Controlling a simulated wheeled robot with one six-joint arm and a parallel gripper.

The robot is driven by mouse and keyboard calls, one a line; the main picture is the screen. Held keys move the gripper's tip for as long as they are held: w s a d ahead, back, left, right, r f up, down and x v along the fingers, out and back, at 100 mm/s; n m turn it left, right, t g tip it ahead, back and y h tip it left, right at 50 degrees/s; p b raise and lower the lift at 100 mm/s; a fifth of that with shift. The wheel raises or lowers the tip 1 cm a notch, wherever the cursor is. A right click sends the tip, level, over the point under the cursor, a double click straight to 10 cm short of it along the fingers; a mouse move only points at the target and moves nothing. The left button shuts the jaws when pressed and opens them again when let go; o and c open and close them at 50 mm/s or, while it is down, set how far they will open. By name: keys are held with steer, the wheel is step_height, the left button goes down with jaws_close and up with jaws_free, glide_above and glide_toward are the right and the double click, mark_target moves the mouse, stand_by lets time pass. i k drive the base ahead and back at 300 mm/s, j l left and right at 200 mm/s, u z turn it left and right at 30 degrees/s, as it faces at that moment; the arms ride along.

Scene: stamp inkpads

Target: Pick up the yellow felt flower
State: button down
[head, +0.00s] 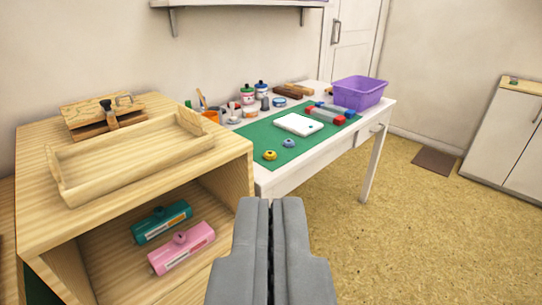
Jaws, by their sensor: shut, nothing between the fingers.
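A small yellow round piece (270,155), which looks like the yellow felt flower, lies on the near left part of a green mat (253,131) on the white table (315,158). It is too small to make out its petals. A similar blue-grey piece (289,143) lies just behind it to the right. My gripper (272,202) is shut and empty at the bottom middle, apart from the table and in front of its near edge.
A wooden shelf unit (232,150) at left bears a wooden tray (130,170); teal (161,222) and pink (181,247) blocks sit inside. A white pad (298,124), jars (247,94) and a purple bin (360,92) stand on the table. Floor at right is open.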

mark_target(270, 155)
steer(key=i+l+u, duration=0.15)
steer(key=i+l, duration=0.15)
steer(key=i, duration=0.3)
steer(key=i+l+u, duration=0.15)
steer(key=i+l, duration=0.25)
steer(key=i, duration=0.15)
